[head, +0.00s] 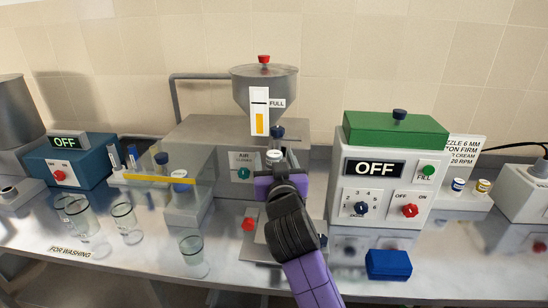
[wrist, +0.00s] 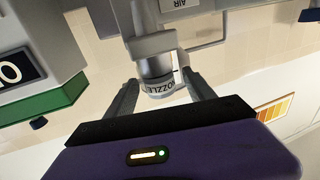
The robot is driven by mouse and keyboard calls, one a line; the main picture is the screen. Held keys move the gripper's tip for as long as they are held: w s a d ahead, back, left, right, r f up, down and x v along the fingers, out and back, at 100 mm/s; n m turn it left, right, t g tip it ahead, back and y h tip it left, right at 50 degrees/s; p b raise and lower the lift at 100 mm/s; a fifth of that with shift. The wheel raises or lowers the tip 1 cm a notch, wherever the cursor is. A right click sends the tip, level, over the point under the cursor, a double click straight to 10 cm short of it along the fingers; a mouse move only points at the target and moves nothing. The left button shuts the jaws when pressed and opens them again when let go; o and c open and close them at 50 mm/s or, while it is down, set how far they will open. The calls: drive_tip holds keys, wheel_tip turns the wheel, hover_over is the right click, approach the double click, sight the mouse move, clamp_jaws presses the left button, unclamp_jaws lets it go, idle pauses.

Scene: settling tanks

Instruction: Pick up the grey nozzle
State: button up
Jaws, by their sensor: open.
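A grey nozzle (wrist: 155,68) with a pale band lettered "NOZZLE" sits at the end of the filling machine's spout in the wrist view. In the head view a small pale piece of it (head: 274,155) shows just above my gripper (head: 277,172); the rest is hidden behind my wrist. In the wrist view my gripper (wrist: 161,84) is open, with one finger on each side of the nozzle. I cannot tell whether either finger touches it.
The filling machine's hopper (head: 264,90) rises above my gripper. A control box reading OFF (head: 398,143) stands to the right, with a blue block (head: 388,264) in front. Several glass beakers (head: 193,256) stand at the left. Two small banded jars (head: 457,186) are at the far right.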

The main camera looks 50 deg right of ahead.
drive_tip(key=shift+w+d, duration=0.2)
drive_tip(key=shift+w, duration=0.1)
drive_tip(key=shift+c, duration=0.4)
clamp_jaws()
